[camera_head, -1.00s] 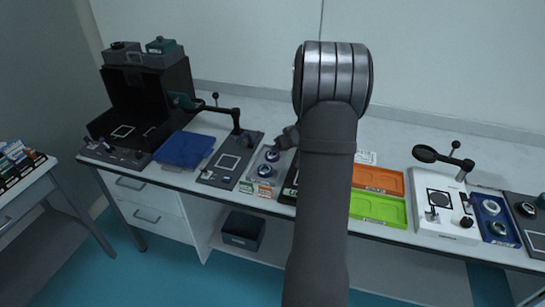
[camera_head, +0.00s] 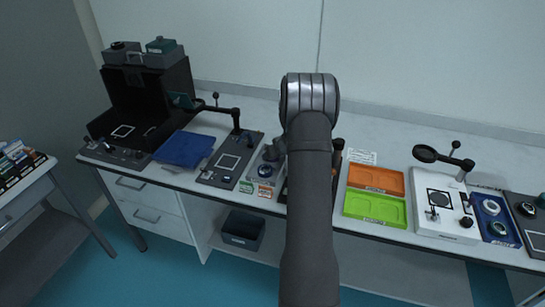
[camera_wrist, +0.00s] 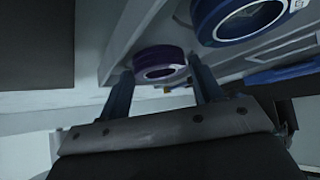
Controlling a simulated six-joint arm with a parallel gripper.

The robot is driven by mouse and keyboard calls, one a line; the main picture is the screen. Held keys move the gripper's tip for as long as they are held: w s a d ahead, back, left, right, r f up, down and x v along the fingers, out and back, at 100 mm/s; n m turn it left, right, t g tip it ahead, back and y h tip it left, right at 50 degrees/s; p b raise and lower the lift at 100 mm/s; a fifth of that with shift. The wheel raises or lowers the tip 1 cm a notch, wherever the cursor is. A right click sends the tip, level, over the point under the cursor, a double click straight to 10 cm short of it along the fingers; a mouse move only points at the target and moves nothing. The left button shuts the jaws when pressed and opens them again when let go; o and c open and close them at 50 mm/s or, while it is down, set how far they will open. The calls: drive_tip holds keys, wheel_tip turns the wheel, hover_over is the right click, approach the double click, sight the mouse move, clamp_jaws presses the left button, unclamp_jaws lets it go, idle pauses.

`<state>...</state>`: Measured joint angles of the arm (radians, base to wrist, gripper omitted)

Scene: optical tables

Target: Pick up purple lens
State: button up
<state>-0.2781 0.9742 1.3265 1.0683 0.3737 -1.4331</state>
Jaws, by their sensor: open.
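The purple lens (camera_wrist: 158,58) shows in the wrist view as a dark purple ring, between and just beyond the fingertips of my gripper (camera_wrist: 160,70). The gripper is open, with one finger on each side of the ring. I cannot tell whether either finger touches it. In the head view the gripper end (camera_head: 273,152) is low over the grey lens tray (camera_head: 250,186), and my arm hides part of this area. The purple colour cannot be made out there.
A blue-rimmed lens (camera_wrist: 236,18) lies close to the right of the purple one in the wrist view. A dark plate with a post (camera_head: 227,165) stands left of the tray. Orange (camera_head: 376,179) and green (camera_head: 374,208) trays lie to the right.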

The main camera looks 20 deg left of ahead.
drive_tip(key=shift+f, duration=0.1)
drive_tip(key=c, duration=0.6)
drive_tip(key=shift+w, duration=0.1)
drive_tip(key=shift+c, duration=0.2)
